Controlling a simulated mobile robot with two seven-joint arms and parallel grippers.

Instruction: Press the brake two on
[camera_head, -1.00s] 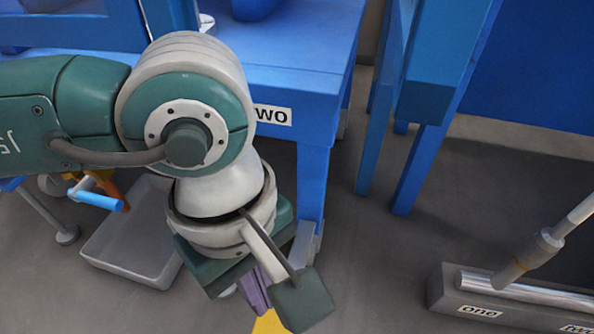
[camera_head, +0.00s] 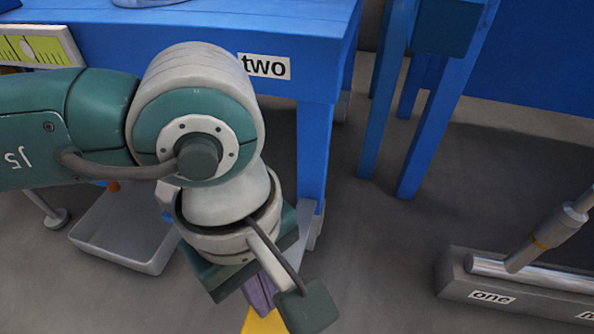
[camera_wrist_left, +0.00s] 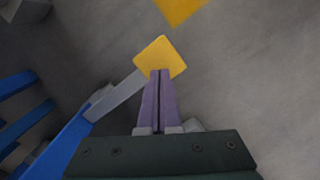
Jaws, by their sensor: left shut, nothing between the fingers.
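A blue table (camera_head: 215,57) carries the label "two" (camera_head: 264,66). A yellow pedal plate (camera_wrist_left: 160,57) shows in the left wrist view on a grey lever (camera_wrist_left: 117,95) that runs towards a blue leg (camera_wrist_left: 66,143). My left gripper (camera_wrist_left: 160,73) has its purple fingers shut with nothing between them. Its tips overlap the pedal's near edge in that view; I cannot tell whether they touch. In the head view my left gripper (camera_head: 264,306) points down beside the table leg, with a yellow patch (camera_head: 262,324) just below. My right gripper is not in view.
A grey base (camera_head: 450,275) labelled "one" (camera_head: 491,297) with a lever (camera_head: 545,240) stands at the right. A grey tray (camera_head: 122,240) lies on the floor at the left. A blue frame (camera_head: 425,140) stands behind. Grey floor between is clear.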

